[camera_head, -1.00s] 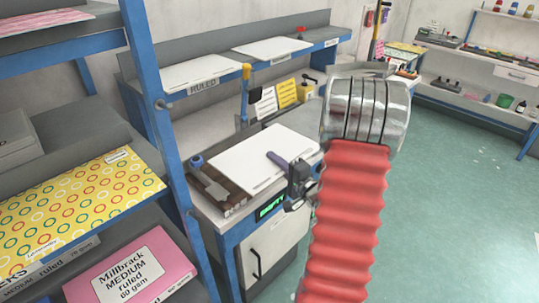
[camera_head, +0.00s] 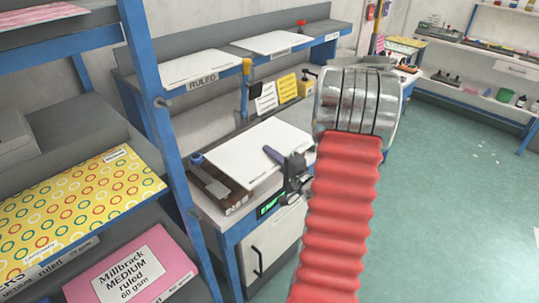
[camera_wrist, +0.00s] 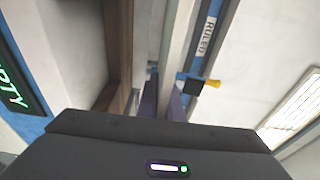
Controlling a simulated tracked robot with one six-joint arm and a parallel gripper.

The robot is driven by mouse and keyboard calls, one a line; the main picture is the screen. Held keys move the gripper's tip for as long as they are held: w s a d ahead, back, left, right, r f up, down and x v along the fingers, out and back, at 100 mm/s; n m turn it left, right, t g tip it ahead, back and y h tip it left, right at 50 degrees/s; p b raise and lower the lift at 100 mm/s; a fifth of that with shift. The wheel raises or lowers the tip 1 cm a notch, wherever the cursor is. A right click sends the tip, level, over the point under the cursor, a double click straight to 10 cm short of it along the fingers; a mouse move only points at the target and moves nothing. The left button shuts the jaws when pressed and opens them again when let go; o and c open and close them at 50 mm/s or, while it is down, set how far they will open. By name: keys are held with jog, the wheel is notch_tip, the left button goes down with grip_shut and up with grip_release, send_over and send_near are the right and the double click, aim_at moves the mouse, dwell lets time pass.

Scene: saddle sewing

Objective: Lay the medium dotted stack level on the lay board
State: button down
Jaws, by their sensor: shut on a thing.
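My gripper (camera_head: 274,155), with purple fingers and a dark body, is on the right front edge of a white paper stack (camera_head: 250,148). It is shut on that stack. In the wrist view the purple fingers (camera_wrist: 163,103) close on the stack's pale edge (camera_wrist: 178,45), seen edge-on. The stack hangs over a bench with a brown wooden board (camera_head: 226,197), likely the lay board, which it largely covers. The wooden edge also shows in the wrist view (camera_wrist: 118,50), apart from the stack. No dot pattern is readable.
A display (camera_head: 270,205) is on the bench front; the wrist view shows its letters ending "PTY" (camera_wrist: 12,85). A blue-post shelf (camera_head: 150,110) with wrapped packs stands at left. A back shelf holds white boards, one labelled RULED (camera_head: 202,80). Floor is clear at right.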

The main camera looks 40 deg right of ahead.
aim_at(271, 179)
jog(key=shift+f, duration=3.75)
jog(key=c, duration=1.8)
grip_release()
jog(key=shift+c, duration=0.2)
jog(key=shift+f, duration=0.1)
jog(key=shift+s, duration=0.15)
jog(key=s+a, duration=0.2)
jog(key=s, duration=1.1)
jog(key=shift+s, duration=0.25)
